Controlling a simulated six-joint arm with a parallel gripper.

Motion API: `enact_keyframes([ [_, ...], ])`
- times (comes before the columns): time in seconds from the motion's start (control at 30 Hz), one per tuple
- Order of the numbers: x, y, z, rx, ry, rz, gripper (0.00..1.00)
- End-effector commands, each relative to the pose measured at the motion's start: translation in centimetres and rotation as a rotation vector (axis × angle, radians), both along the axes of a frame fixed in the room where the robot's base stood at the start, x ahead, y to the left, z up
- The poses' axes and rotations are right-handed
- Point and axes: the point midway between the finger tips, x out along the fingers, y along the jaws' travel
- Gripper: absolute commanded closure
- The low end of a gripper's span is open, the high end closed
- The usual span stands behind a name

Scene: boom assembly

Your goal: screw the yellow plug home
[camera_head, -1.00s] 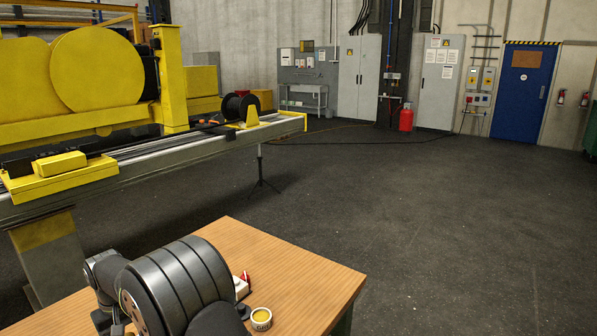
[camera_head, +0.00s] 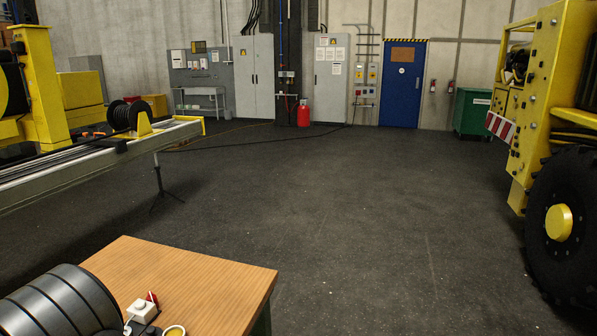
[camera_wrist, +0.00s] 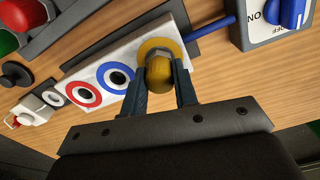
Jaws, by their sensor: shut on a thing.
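In the wrist view the yellow plug (camera_wrist: 159,76) is between the two fingers of my gripper (camera_wrist: 161,66), which is shut on it. A yellow ring (camera_wrist: 157,46) on a white plate (camera_wrist: 124,72) shows around the plug's far side. How deep the plug sits is hidden by the plug and the fingers. Along the plate to the left are a blue ring (camera_wrist: 115,77) and a red ring (camera_wrist: 83,91) with dark centres. My gripper does not show in the head view.
The plate lies on a wooden bench (camera_head: 215,281). A box with a blue ON switch (camera_wrist: 288,14) is at upper right, with a blue rod (camera_wrist: 213,27) beside it. Red and green buttons (camera_wrist: 22,15) are at upper left. A white block (camera_head: 142,311) stands on the bench; open floor lies beyond.

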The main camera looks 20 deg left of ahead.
Motion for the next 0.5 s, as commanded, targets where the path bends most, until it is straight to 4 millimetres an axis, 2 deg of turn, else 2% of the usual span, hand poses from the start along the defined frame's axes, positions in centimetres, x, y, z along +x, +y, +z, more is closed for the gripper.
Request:
enact_keyframes([
  [0.5,0.0,0.0,-0.13,0.0,0.0,-0.597,1.0],
])
